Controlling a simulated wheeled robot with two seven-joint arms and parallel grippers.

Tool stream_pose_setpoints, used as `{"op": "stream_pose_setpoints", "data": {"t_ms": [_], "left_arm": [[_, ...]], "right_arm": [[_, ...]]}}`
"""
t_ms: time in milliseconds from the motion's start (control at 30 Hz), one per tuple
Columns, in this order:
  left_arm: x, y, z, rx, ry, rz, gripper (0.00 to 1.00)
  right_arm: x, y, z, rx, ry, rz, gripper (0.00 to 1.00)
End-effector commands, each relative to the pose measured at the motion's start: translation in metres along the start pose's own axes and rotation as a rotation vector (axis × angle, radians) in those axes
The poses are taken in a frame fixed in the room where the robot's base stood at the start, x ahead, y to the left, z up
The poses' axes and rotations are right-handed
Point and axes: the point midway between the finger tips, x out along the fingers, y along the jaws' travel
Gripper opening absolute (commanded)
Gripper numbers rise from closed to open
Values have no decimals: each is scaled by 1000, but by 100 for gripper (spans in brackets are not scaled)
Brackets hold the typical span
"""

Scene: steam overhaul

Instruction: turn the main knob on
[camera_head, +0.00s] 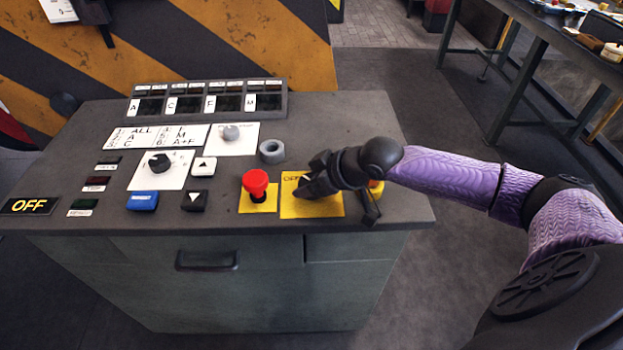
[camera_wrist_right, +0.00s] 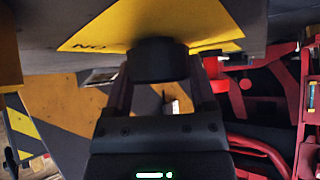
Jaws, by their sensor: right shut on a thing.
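The main knob is a dark round knob (camera_wrist_right: 158,60) on a yellow plate (camera_wrist_right: 95,36), seen close in the right wrist view. Lettering that reads ON upside down shows on the plate beside it. In the head view the yellow plate (camera_head: 330,206) is at the console's front right, and my gripper largely hides the knob. My right gripper (camera_head: 312,188) reaches in from the right over this plate. In the wrist view its two fingers (camera_wrist_right: 160,84) stand on either side of the knob, shut on it. My left gripper is not in view.
A red mushroom button (camera_head: 257,183) stands just left of the yellow plate. A grey ring (camera_head: 271,151) is behind it. A black dial (camera_head: 159,162), a blue button (camera_head: 143,201) and a lit OFF sign (camera_head: 30,206) are further left. A workbench (camera_head: 530,22) stands at the upper right.

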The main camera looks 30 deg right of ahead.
Motion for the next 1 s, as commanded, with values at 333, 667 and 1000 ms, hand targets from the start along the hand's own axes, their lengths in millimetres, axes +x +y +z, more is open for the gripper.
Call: {"op": "stream_pose_setpoints", "data": {"t_ms": [333,667,1000], "left_arm": [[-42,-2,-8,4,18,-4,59],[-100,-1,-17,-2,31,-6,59],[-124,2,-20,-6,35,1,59]], "right_arm": [[-6,-2,-5,99,-1,92,13],[-5,-3,-5,317,-1,302,13],[0,-3,-1,545,-2,531,13]]}}
